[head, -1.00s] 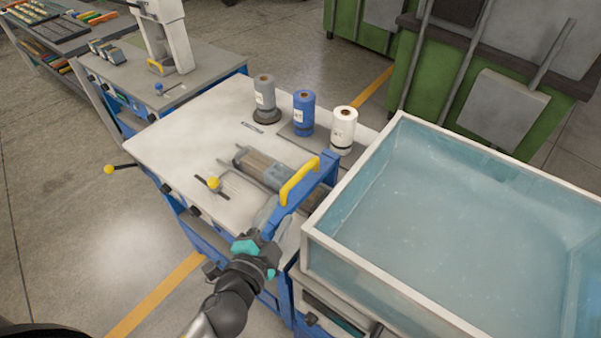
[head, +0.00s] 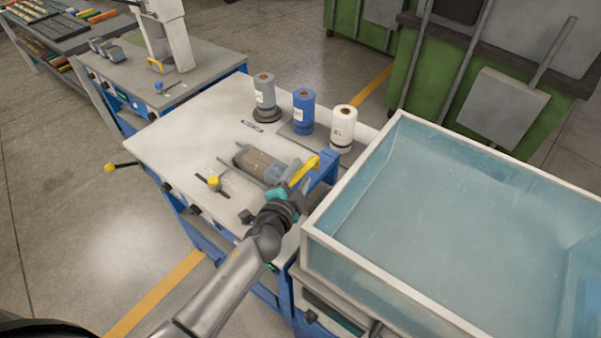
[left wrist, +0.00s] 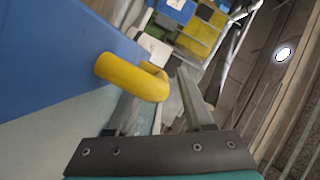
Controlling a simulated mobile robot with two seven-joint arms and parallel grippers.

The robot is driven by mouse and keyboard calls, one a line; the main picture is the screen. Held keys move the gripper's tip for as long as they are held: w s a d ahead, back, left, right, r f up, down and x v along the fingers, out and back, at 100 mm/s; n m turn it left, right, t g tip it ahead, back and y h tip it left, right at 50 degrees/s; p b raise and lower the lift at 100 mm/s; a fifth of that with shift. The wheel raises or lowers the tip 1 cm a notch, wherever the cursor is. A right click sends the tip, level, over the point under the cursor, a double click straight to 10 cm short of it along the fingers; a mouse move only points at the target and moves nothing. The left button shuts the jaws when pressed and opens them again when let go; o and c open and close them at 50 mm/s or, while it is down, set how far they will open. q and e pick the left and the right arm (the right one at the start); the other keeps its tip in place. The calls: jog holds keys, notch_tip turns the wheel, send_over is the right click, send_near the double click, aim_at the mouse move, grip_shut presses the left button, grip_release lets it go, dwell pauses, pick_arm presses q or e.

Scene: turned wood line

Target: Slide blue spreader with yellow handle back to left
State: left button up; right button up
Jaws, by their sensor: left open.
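In the left wrist view the blue plate (left wrist: 60,55) fills the upper left, and the yellow handle (left wrist: 133,77) reaches toward the space between my fingertips. My left gripper (head: 290,183) is at the handle's near end, partly covering it. In the left wrist view my left gripper (left wrist: 157,88) is open, its two fingers apart. Whether a finger touches the handle I cannot tell. My right gripper is not in view.
Grey (head: 264,95), blue (head: 304,110) and white (head: 343,128) rolls stand behind. A water tank (head: 320,232) borders the right.

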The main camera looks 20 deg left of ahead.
pick_arm(q)
jog(key=shift+w+f, duration=0.1)
jog(key=shift+w, duration=0.3)
grip_shut()
dwell(1.3)
